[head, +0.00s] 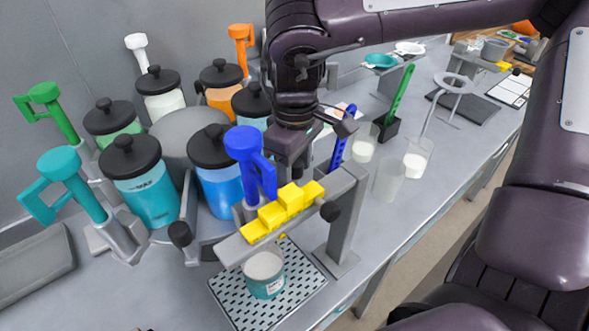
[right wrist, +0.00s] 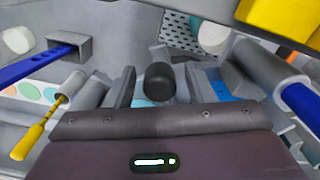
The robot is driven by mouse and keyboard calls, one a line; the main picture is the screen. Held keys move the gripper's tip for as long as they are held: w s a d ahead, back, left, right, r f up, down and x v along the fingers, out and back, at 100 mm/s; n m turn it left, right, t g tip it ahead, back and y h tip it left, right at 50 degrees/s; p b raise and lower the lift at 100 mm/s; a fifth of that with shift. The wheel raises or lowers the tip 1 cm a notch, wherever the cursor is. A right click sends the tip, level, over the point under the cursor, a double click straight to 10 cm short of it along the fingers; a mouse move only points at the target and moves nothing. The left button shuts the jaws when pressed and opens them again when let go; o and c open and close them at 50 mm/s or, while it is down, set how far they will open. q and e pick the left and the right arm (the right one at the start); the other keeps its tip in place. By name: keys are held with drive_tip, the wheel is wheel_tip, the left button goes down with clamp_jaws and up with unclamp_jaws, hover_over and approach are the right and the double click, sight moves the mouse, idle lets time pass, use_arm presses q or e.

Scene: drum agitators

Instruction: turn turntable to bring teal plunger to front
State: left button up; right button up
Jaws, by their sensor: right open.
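The teal plunger (head: 70,172) stands at the left of the turntable in the head view, its looped handle facing left, beside a teal jar (head: 145,188) with a black lid. The turntable's grey hub (head: 188,132) is ringed by jars and coloured plungers. The blue plunger (head: 247,150) is at the front right, next to a blue jar. My right gripper (head: 288,165) points down behind it, partly hidden. In the right wrist view its open fingers (right wrist: 158,92) are either side of a black knob (right wrist: 160,78); contact cannot be told. My left gripper is not in view.
A grey stand with yellow stepped blocks (head: 283,207) rises over a tub (head: 264,272) on a perforated tray (head: 230,295), close to my right gripper. Clear cups (head: 390,178) and a green brush (head: 400,95) stand to the right. A grey tray (head: 35,262) lies at the left.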

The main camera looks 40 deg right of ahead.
drive_tip(key=shift+w+f, duration=0.2)
drive_tip(key=shift+f, duration=1)
drive_tip(key=shift+s, duration=0.1)
drive_tip(key=shift+c, duration=0.3)
clamp_jaws()
